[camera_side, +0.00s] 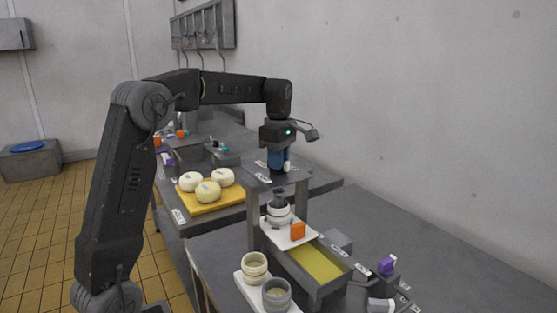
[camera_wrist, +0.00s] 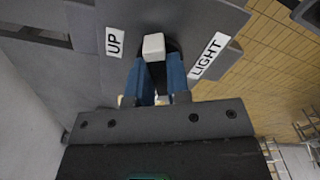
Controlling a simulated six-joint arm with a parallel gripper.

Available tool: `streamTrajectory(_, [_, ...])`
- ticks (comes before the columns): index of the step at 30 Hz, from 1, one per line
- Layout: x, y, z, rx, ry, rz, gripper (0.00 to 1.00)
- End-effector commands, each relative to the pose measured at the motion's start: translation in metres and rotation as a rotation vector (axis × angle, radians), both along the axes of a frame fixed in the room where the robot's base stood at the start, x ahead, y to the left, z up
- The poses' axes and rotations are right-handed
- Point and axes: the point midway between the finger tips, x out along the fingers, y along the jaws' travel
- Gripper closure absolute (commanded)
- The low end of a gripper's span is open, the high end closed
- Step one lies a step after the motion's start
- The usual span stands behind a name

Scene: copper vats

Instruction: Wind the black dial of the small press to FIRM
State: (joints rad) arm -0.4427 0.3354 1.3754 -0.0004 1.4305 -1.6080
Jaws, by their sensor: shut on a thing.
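The small press (camera_side: 252,210) is a grey frame with a flat top plate, in the middle of the side view. My gripper (camera_side: 279,163) points down at this plate, its blue fingers shut around the black dial (camera_wrist: 157,76). In the wrist view, my gripper (camera_wrist: 157,82) has one blue finger on each side of the dial. The dial's white tip (camera_wrist: 153,46) sticks out between the UP label (camera_wrist: 115,41) and the LIGHT label (camera_wrist: 208,56). No FIRM label can be read in either view. Most of the dial is hidden by the fingers.
Two cups (camera_side: 255,267) stand in front. Several pale rounds lie on a yellow board (camera_side: 211,203) behind left. A purple item (camera_side: 386,266) is at right. The bench behind it looks clear.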

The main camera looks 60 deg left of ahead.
Motion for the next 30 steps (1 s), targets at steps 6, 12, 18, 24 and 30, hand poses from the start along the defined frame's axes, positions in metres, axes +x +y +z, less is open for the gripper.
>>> streamTrajectory(6, [-0.0001, 0.0, -0.0007, 0.001, 0.003, -0.206, 1.0])
streamTrajectory(12, [-0.0001, 0.0, -0.0008, 0.001, 0.003, -0.396, 1.0])
streamTrajectory(18, [-0.0001, 0.0, -0.0009, 0.001, 0.003, -0.586, 1.0])
streamTrajectory(24, [-0.0001, 0.0, -0.001, 0.0, 0.002, -0.776, 1.0])
streamTrajectory(30, [-0.0001, 0.0, -0.001, 0.0, 0.003, -0.966, 1.0])
